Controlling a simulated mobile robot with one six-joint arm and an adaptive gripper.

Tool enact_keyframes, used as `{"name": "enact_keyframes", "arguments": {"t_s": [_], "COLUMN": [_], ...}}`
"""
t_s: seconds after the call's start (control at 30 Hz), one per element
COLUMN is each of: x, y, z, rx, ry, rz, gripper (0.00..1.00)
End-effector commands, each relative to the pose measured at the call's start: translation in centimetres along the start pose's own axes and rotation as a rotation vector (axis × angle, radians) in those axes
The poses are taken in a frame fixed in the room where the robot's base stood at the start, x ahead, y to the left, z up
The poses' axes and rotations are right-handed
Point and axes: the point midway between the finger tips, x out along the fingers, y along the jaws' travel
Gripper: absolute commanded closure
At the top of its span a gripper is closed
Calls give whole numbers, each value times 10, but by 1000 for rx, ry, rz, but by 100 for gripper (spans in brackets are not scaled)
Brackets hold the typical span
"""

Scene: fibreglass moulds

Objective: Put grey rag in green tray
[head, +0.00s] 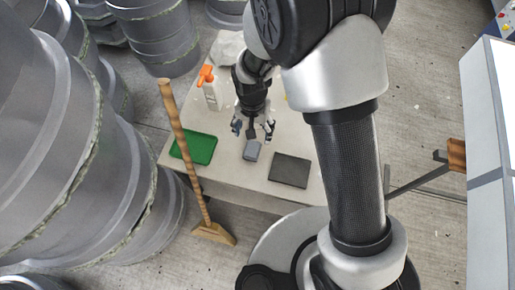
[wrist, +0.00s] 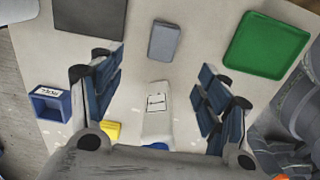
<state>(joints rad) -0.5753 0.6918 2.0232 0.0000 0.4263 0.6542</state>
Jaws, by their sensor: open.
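The grey rag (head: 251,150) looks like a small folded grey block lying flat on the table. In the wrist view the rag (wrist: 165,41) is near the top middle, beyond my fingertips. The green tray (head: 194,147) lies to its left in the head view; it looks empty. The tray also shows at the upper right of the wrist view (wrist: 267,44). My gripper (head: 253,134) is open and points down over the table, just behind the rag in the head view. In the wrist view its fingers (wrist: 160,68) are spread wide, with nothing held.
A dark flat tray (head: 289,170) lies right of the rag. A spray bottle (head: 210,93) stands behind the green tray. A white labelled item (wrist: 157,108), a blue box (wrist: 50,103) and a yellow item (wrist: 110,130) are near the fingers. A broom (head: 185,150) leans at the table's left edge.

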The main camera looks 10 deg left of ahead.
Motion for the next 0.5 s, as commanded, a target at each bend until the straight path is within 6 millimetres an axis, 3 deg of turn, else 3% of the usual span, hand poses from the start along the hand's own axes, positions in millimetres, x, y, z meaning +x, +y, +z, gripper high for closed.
{"name": "enact_keyframes", "arguments": {"t_s": [0.03, 0.3, 0.5], "x": [16, 74, 94], "y": [1, 1, 0], "z": [1, 1, 0], "rx": [0, -1, -1], "ry": [-4, -4, -1], "rz": [3, 3, 0], "gripper": [31, 31, 31]}}
